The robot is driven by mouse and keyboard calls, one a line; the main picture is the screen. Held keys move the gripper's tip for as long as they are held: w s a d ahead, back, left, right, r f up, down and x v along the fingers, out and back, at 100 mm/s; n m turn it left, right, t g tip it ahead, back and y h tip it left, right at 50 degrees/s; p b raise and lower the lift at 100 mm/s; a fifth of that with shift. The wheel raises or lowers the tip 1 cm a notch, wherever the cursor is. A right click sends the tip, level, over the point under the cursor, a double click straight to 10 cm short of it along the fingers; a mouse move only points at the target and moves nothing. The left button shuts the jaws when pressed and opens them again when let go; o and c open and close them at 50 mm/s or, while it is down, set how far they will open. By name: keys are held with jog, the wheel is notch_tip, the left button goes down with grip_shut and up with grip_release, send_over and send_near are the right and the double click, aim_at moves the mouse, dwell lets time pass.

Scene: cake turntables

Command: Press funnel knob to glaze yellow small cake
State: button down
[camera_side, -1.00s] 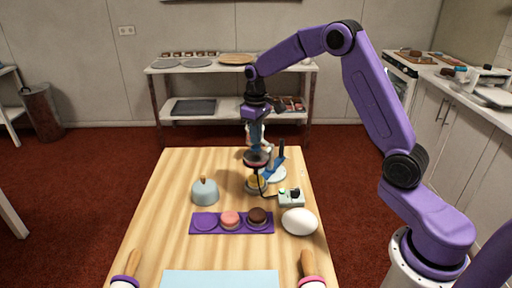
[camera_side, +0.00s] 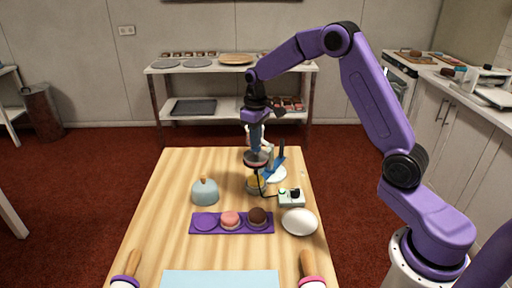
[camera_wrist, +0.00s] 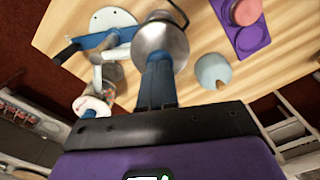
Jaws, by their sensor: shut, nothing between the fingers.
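The funnel (camera_side: 257,163) is a round metal-coloured piece held above the small yellow cake (camera_side: 255,182) on the table. In the wrist view, the funnel (camera_wrist: 160,40) is silver, right beyond my fingertips. My gripper (camera_side: 257,147) points down over the funnel with its blue fingers shut and nothing between them. In the wrist view, the tips of my gripper (camera_wrist: 158,58) overlap the funnel's top. The knob is hidden behind the fingers, and I cannot tell whether they touch it. The yellow cake is partly hidden under the funnel.
A small box with a green button (camera_side: 291,198) and a cable stands right of the funnel. A purple tray (camera_side: 205,222) holds a pink cake (camera_side: 230,220) and a brown cake (camera_side: 257,216).

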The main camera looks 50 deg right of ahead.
jog(key=shift+f, duration=0.75)
jog(key=shift+r, duration=0.1)
dwell(0.5)
jog(key=shift+r, duration=0.4)
jog(key=shift+f, duration=0.5)
dwell(1.2)
jog(key=shift+r, duration=3.55)
